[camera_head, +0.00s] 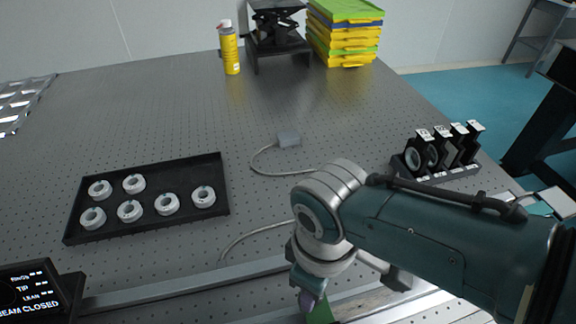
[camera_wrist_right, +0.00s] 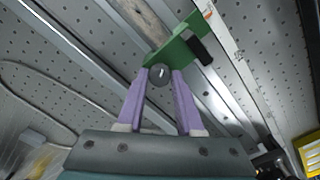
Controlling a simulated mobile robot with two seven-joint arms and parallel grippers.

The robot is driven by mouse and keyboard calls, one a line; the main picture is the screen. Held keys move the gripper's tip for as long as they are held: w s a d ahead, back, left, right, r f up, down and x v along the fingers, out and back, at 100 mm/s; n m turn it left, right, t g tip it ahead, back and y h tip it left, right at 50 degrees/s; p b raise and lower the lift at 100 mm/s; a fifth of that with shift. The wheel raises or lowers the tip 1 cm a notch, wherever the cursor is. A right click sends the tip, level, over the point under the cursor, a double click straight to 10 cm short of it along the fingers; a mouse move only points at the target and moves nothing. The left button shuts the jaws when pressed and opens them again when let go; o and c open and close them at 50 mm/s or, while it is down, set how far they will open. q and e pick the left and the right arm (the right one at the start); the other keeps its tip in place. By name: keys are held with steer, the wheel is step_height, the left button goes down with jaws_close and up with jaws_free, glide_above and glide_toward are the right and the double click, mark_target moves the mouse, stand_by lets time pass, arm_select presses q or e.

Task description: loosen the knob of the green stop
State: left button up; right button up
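The green stop (camera_wrist_right: 185,50) sits on a metal rail in the right wrist view, with its round dark knob (camera_wrist_right: 160,75) facing my right gripper. The knob bears a small white mark. My right gripper (camera_wrist_right: 159,77) has its two purple fingers on either side of the knob, and they appear to touch it. In the head view, the green stop (camera_head: 320,312) shows only partly at the bottom edge, below my right gripper (camera_head: 309,302); my wrist hides the knob there. My left gripper is not in view.
A black tray (camera_head: 150,226) with several white rings lies at the left. A display (camera_head: 38,290) reads "BEAM CLOSED". A holder with black optics (camera_head: 440,165) stands at the right.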

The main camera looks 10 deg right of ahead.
steer(key=o, duration=0.4)
step_height(320, 180, up, 10)
steer(key=p, duration=0.5)
stand_by(0.3)
